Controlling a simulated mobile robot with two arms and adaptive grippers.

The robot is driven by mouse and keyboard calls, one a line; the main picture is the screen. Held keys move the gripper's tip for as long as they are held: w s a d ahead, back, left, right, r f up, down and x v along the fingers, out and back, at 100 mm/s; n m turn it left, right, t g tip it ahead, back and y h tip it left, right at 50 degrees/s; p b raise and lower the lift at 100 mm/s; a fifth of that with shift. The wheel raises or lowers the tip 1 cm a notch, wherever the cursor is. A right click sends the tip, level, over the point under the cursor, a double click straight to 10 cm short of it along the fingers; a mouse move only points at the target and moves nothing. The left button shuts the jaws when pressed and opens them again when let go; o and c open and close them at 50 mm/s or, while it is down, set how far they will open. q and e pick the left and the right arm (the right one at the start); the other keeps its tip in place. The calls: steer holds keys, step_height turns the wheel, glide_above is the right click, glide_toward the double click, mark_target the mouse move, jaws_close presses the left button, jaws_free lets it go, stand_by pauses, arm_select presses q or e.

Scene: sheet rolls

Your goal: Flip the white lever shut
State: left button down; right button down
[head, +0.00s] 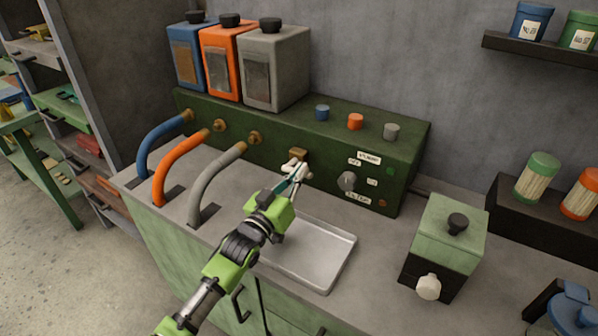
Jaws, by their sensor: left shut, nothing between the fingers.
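The white lever (296,157) sits on a brass spout on the front of the dark green machine (402,160). Much of it is hidden behind my left gripper, so its exact position is hard to tell. My left gripper (301,170) is shut with nothing held. Its fingertips are right at the lever, though I cannot tell whether they touch it. My right gripper is not in view.
A metal tray (335,250) lies on the counter below the spout. Blue, orange and grey hoses (213,185) curve down on the left. A green box with a white knob (447,235) stands on the right. Three canisters (275,70) top the machine.

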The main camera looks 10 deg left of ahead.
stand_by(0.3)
arm_select(q)
step_height(320, 180, up, 5)
steer(key=w+p, duration=0.1)
steer(key=p, duration=0.3)
steer(key=f+b+v, duration=0.1)
steer(key=b+v, duration=0.1)
steer(key=v, duration=0.8)
steer(key=shift+a, duration=0.2)
steer(key=shift+f, duration=0.15)
